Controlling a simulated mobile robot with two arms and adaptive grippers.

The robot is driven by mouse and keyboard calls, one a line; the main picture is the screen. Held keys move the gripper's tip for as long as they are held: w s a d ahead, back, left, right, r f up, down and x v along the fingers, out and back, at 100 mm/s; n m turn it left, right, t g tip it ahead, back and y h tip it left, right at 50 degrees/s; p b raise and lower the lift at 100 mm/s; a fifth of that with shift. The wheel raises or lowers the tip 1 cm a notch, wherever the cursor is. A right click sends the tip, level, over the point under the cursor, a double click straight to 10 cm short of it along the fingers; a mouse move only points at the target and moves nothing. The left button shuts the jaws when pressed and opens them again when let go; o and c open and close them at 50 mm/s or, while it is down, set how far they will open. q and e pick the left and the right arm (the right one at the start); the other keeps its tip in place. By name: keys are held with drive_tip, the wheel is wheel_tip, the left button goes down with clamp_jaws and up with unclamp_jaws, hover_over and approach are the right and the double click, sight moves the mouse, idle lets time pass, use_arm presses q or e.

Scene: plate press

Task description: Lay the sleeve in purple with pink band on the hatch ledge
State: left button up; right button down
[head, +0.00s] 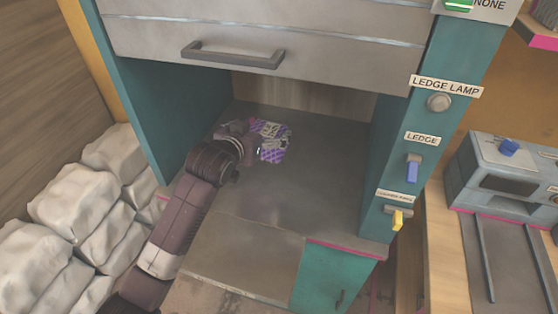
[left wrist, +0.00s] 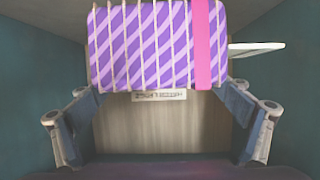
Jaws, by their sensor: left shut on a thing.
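The purple sleeve with white stripes and a pink band (left wrist: 150,45) fills the top of the left wrist view, between the fingers of my left gripper (left wrist: 158,100). In the head view the sleeve (head: 271,141) shows as a small purple and white patterned piece at the end of my left arm. My left gripper (head: 240,136) is shut on it, inside the hatch opening. The grey hatch ledge (head: 300,195) spreads below and in front of it. Whether the sleeve touches the ledge I cannot tell. My right gripper is not in view.
Teal walls flank the opening, and a grey hatch door with a handle (head: 232,54) is raised above it. A blue ledge switch (head: 413,168) and a yellow lever (head: 398,219) are on the right post. White sacks (head: 75,205) lie left. The ledge's right side is clear.

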sight(275, 124)
use_arm(q)
drive_tip(key=d+r, duration=0.1)
drive_tip(key=w+d+r, duration=0.1)
drive_tip(key=d+r, duration=0.1)
drive_tip(key=shift+w+d, duration=0.25)
drive_tip(key=shift+w, duration=0.1)
wheel_tip(275, 124, down, 6)
drive_tip(key=shift+r, duration=0.1)
wheel_tip(275, 124, down, 3)
drive_tip(key=shift+f, duration=0.4)
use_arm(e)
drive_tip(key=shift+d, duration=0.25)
use_arm(q)
drive_tip(key=o, duration=1.2)
drive_tip(key=shift+f, duration=0.1)
drive_tip(key=shift+s, duration=0.1)
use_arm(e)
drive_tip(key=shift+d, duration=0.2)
